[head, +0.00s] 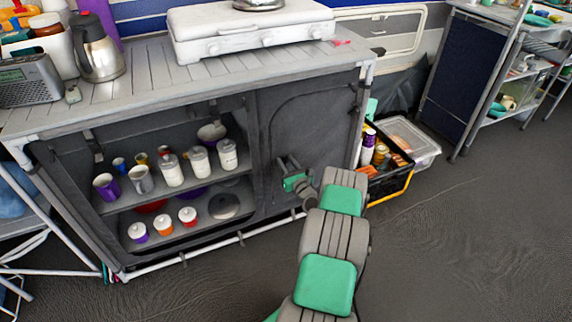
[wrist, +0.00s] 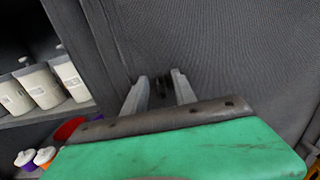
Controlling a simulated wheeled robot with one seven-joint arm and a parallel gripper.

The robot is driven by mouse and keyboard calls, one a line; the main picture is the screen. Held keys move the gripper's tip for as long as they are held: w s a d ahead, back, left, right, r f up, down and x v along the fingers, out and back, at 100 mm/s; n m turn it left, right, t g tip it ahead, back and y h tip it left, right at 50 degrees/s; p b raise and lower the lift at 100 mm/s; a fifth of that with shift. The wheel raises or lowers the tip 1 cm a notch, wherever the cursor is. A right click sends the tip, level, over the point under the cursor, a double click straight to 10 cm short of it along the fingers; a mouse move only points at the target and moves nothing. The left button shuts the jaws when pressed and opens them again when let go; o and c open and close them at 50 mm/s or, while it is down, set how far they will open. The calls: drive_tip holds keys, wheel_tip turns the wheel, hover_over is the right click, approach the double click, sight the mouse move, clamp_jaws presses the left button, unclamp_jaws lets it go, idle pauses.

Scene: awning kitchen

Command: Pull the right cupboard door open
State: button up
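The right cupboard door (head: 308,125) is a dark grey fabric panel in a frame, and it looks closed. It also fills the middle and right of the wrist view (wrist: 240,60). My gripper (head: 284,162) is at the left part of this door, with its fingers pointing at the fabric. In the wrist view its two fingers (wrist: 160,84) are apart. A small dark piece, perhaps the door's handle (wrist: 160,86), shows between them, with no clear contact on either side.
The cupboard's left side (head: 172,185) is open, with cups and jars on its shelves. A black crate (head: 391,183) with a yellow rim and a clear bin (head: 424,146) stand on the floor just right of the cupboard. The floor in front is clear.

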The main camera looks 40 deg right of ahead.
clamp_jaws()
idle(0.3)
idle(1.1)
